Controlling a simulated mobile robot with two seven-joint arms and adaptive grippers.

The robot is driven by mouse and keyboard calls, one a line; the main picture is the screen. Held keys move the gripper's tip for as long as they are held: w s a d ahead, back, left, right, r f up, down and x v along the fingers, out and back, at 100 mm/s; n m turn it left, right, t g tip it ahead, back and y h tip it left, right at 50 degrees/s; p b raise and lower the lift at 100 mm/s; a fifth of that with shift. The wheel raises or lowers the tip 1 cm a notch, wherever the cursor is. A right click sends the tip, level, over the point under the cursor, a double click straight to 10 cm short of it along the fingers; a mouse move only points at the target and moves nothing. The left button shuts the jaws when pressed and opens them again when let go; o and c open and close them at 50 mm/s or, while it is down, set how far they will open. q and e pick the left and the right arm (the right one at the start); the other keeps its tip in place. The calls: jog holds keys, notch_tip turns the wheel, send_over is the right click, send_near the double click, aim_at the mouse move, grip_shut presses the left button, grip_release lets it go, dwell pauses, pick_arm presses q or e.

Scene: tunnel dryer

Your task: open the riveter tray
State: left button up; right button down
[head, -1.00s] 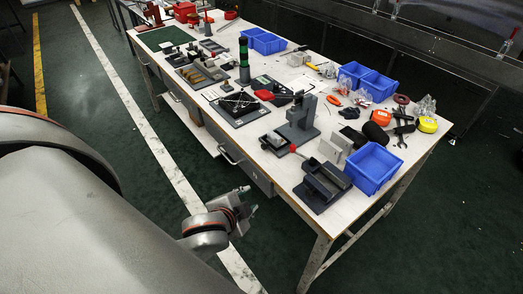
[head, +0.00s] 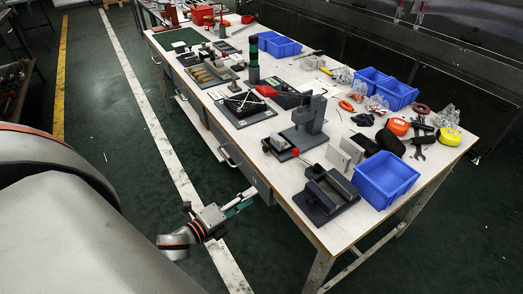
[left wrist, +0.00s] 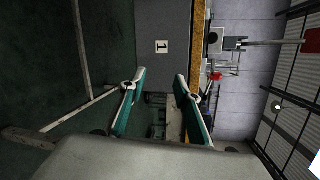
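A dark grey riveter-like press (head: 308,122) stands upright near the front of the workbench. A low grey tray-like part with a red knob (head: 296,152) sits at its foot; whether this tray is in or out, I cannot tell. My left gripper (head: 243,200) is beside the bench's front side, below the top, with its teal fingers pointing toward a grey drawer front. In the left wrist view the two fingers (left wrist: 160,76) are apart with nothing between them. My right gripper is not in view.
The workbench top (head: 262,194) holds a dark vise-like fixture (head: 326,193), a blue bin (head: 385,180), a green-black signal tower (head: 254,60) and several tools. The dark green floor beside the bench is clear.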

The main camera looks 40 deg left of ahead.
aim_at(264, 150)
pick_arm(q)
jog(key=w+a+r+m+h+p, duration=0.1)
jog(key=w+a+r+m+h, duration=0.15)
jog(key=r+m, duration=0.45)
jog(key=w+a+r+m+h, duration=0.2)
jog(key=w+a+m, duration=0.15)
jog(key=m, duration=0.75)
jog(key=shift+t+y, duration=0.25)
jog(key=shift+t, duration=0.05)
jog(key=x, duration=0.4)
jog(key=p+x, duration=0.1)
jog(key=shift+w+d+r, duration=0.25)
jog(key=shift+w+d, duration=0.05)
jog(key=shift+w, duration=0.05)
jog(key=shift+w+d+f, duration=0.1)
jog(key=shift+w+d, duration=0.15)
jog(key=shift+w, duration=0.3)
grip_shut()
